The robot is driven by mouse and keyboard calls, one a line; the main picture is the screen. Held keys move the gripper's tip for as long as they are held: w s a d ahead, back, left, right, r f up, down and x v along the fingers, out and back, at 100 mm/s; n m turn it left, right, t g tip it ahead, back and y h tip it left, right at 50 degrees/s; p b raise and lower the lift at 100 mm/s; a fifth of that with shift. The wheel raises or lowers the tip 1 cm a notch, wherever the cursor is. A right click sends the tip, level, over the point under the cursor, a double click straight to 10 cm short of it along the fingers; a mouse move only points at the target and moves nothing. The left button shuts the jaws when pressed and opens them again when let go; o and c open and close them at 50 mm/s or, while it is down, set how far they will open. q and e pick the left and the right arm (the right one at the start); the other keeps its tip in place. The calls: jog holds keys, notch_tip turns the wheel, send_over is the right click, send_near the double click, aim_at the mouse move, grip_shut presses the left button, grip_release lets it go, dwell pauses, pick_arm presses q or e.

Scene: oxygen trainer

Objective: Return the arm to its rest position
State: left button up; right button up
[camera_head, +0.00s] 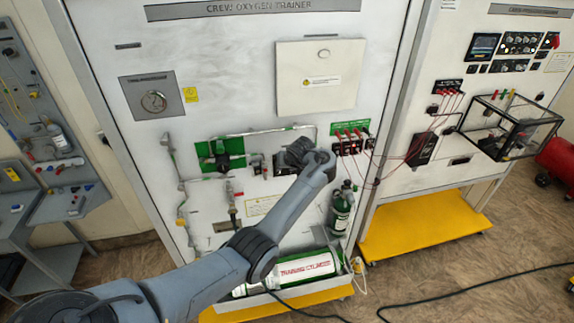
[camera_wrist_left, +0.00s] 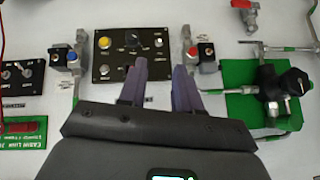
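My left arm (camera_head: 210,277) comes in from the lower left and reaches up to the white oxygen trainer panel (camera_head: 215,60). Its gripper (camera_head: 288,158) is by the middle of the panel, largely hidden behind my wrist. In the left wrist view the two fingers of the left gripper (camera_wrist_left: 159,72) stand apart with nothing held between them. They point at the lower edge of a black control plate (camera_wrist_left: 130,52) with a yellow button and a knob. I cannot tell whether the fingertips touch the panel. My right gripper is in neither view.
A green block with a black valve (camera_wrist_left: 270,92) is beside the gripper. A green bottle (camera_head: 340,212) and a white training cylinder (camera_head: 300,268) are low on the trainer. Red plugs and cables (camera_head: 352,134) lie right of my wrist. A second panel (camera_head: 440,60) stands further right.

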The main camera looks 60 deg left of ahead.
pick_arm(q)
jog(key=shift+d+r, duration=0.3)
jog(key=shift+r, duration=0.05)
jog(key=s+d+f+m+g+p, duration=0.1)
jog(key=s+d+f+m, duration=0.35)
jog(key=s+f, duration=0.7)
jog(key=s+d+f+m, duration=0.3)
jog(key=s+d+f, duration=0.45)
jog(key=f, duration=0.75)
jog(key=s+d+r+m+t+h, duration=0.1)
jog(key=s+d+m+h, duration=0.15)
jog(key=s+d, duration=0.4)
jog(key=s+d+r+m+t+h, duration=0.1)
jog(key=s+d+m+h, duration=0.2)
jog(key=d, duration=0.7)
jog(key=s+d+r+m+h, duration=0.1)
jog(key=s+d+r+h, duration=0.1)
jog(key=d+r, duration=1)
jog(key=shift+r+t+p, duration=0.35)
jog(key=shift+r+t, duration=0.05)
jog(key=shift+r, duration=0.15)
